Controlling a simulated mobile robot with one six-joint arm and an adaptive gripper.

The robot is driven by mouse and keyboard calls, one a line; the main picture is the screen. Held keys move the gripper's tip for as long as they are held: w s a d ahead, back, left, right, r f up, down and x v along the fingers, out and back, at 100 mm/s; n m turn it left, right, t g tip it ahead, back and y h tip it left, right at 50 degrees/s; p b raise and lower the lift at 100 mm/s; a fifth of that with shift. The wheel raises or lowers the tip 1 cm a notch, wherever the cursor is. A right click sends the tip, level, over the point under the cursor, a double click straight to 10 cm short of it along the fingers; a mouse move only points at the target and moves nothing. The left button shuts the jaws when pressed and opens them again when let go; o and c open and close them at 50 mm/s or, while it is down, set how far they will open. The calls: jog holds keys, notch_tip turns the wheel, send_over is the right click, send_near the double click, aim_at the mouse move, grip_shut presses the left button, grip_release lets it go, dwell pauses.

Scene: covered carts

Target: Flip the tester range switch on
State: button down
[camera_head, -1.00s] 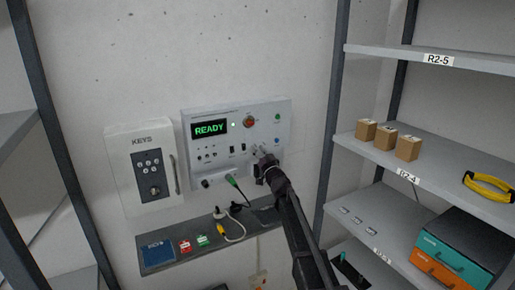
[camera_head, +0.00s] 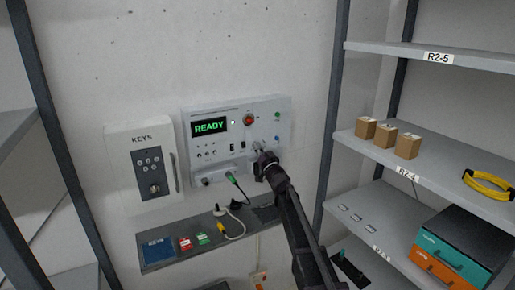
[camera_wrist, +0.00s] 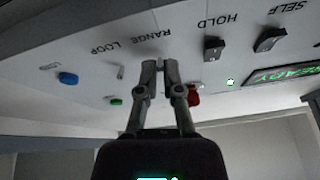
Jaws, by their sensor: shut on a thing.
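The tester (camera_head: 218,112) is a pale grey wall panel with a green READY display (camera_head: 209,127). My gripper (camera_head: 262,158) is at the panel's lower right in the head view. In the wrist view the panel appears upside down, and my gripper (camera_wrist: 161,72) has its fingertips close together at the panel, beside the RANGE label (camera_wrist: 165,35). It is shut on the range switch, which the fingertips hide, so its position cannot be read. A small toggle (camera_wrist: 121,72) stands near the LOOP label, apart from the fingers.
Black rockers for HOLD (camera_wrist: 214,47) and SELF (camera_wrist: 270,40), a red knob (camera_wrist: 194,97) and a blue button (camera_wrist: 68,78) are close by. A key cabinet (camera_head: 141,150) hangs left. A narrow shelf (camera_head: 190,252) below carries leads; shelving (camera_head: 440,150) stands right.

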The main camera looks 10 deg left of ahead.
jog(key=shift+s+r+g+h+p, duration=0.1)
jog(key=shift+r+g+h+p, duration=0.4)
jog(key=shift+p, duration=0.85)
jog(key=g+p, duration=0.1)
jog(key=p, duration=0.2)
jog(key=g+h+p, duration=0.1)
jog(key=p, duration=0.2)
jog(key=shift+r+g+h, duration=0.3)
jog(key=shift+g, duration=0.1)
jog(key=g+h+p, duration=0.1)
jog(key=p, duration=0.2)
jog(key=g+p, duration=0.1)
jog(key=p, duration=0.2)
jog(key=shift+r+g+h, duration=0.3)
jog(key=shift+r+h, duration=0.1)
jog(key=shift+g+h+p, duration=0.4)
jog(key=shift+g+p, duration=0.1)
jog(key=shift+p, duration=0.25)
jog(key=shift+f, duration=0.1)
jog(key=c, duration=0.8)
grip_release()
jog(key=shift+f+t+y+b, duration=0.3)
jog(key=shift+t+y+b, duration=0.15)
jog(key=shift+b, duration=0.7)
jog(key=shift+f+t+y+b, duration=0.35)
jog(key=shift+t+y+b, duration=0.65)
jog(key=shift+b, duration=1.8)
